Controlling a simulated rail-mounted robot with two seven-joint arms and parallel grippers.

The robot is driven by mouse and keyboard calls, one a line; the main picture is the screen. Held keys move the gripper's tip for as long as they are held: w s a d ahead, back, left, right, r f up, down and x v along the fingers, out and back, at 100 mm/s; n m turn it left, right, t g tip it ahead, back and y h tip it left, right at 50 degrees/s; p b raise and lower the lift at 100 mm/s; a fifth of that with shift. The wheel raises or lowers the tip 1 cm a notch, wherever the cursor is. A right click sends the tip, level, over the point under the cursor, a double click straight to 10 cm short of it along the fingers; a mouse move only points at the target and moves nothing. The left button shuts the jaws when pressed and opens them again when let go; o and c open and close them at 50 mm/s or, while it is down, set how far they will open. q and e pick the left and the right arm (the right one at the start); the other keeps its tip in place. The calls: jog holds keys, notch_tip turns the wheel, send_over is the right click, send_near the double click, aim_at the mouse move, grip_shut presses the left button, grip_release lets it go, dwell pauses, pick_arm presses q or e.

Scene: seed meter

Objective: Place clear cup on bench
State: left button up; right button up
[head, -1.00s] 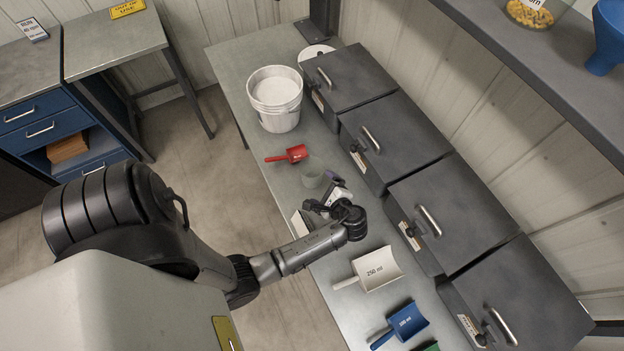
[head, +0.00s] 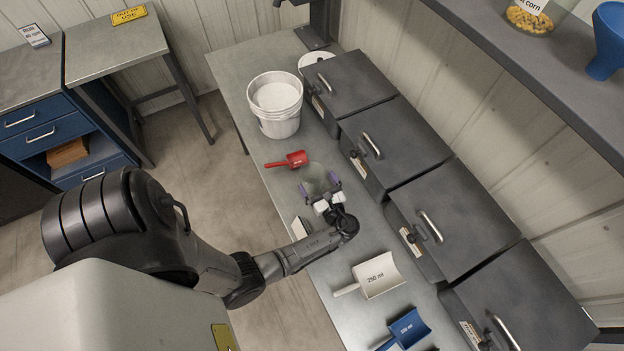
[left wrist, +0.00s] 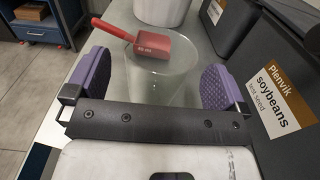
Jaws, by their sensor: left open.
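The clear cup (head: 315,174) stands upright on the metal bench (head: 250,62), just in front of the red scoop. My left gripper (head: 320,189) is open at the cup's near side, with its purple finger pads spread to either side of it. In the left wrist view the cup (left wrist: 160,92) shows between the two pads (left wrist: 157,82), with a visible gap on each side. The gripper's crossbar hides the cup's lower part there. My right gripper is not in view.
A red scoop (head: 290,160) lies just beyond the cup, and a white bucket (head: 276,104) stands farther back. Dark lidded bins (head: 394,142) line the bench's right side. A white scoop (head: 374,276) and a blue scoop (head: 406,328) lie nearer.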

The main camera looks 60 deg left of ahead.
aim_at(306, 164)
pick_arm(q)
jog(key=a, duration=0.3)
jog(key=shift+a, duration=0.3)
jog(key=shift+c, duration=0.2)
jog(key=c, duration=0.8)
jog(key=shift+o, duration=0.2)
